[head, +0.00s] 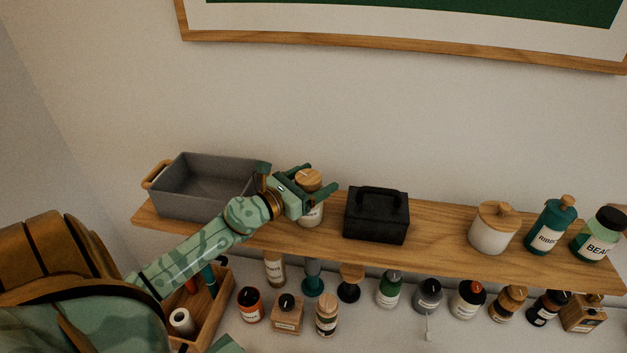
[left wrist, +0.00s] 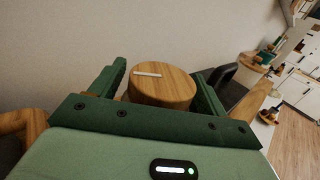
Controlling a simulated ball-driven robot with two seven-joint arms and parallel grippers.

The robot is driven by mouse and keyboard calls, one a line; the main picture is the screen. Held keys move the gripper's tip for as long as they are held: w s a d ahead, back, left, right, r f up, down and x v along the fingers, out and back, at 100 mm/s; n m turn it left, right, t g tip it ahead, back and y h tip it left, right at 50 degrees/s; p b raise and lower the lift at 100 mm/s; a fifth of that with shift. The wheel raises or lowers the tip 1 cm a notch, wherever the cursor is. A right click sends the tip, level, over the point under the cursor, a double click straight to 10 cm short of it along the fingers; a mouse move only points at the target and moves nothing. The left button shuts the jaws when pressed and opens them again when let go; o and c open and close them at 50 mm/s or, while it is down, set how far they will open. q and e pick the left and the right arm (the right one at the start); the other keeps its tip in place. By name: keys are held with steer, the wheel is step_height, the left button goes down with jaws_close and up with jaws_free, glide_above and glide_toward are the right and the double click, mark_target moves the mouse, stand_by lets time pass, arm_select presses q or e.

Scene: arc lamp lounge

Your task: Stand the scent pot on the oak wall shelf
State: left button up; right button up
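The jar between my left fingers, seemingly the scent pot (head: 313,215), has a flat round wooden lid and a pale body with a label too small to read. It looks upright at the oak wall shelf (head: 436,222); I cannot tell whether its base touches the board. My left gripper (head: 317,181) has a finger on each side of it. In the left wrist view the wooden lid (left wrist: 162,86), with a white strip on top, sits between the green fingers; whether they press on the jar is unclear. My right gripper is not in view.
On the shelf, a grey bin (head: 200,190) stands left and a black box (head: 377,214) close right of the jar. Farther right are a white lidded pot (head: 494,232) and bottles (head: 550,229). Bare shelf lies between box and white pot. Several small bottles stand below.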

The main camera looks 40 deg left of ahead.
arm_select(q)
steer(key=shift+r, duration=0.1)
steer(key=shift+s, duration=0.2)
steer(key=s+a+b, duration=0.2)
steer(key=s+b, duration=0.2)
steer(key=s, duration=0.7)
steer(key=shift+s, duration=0.2)
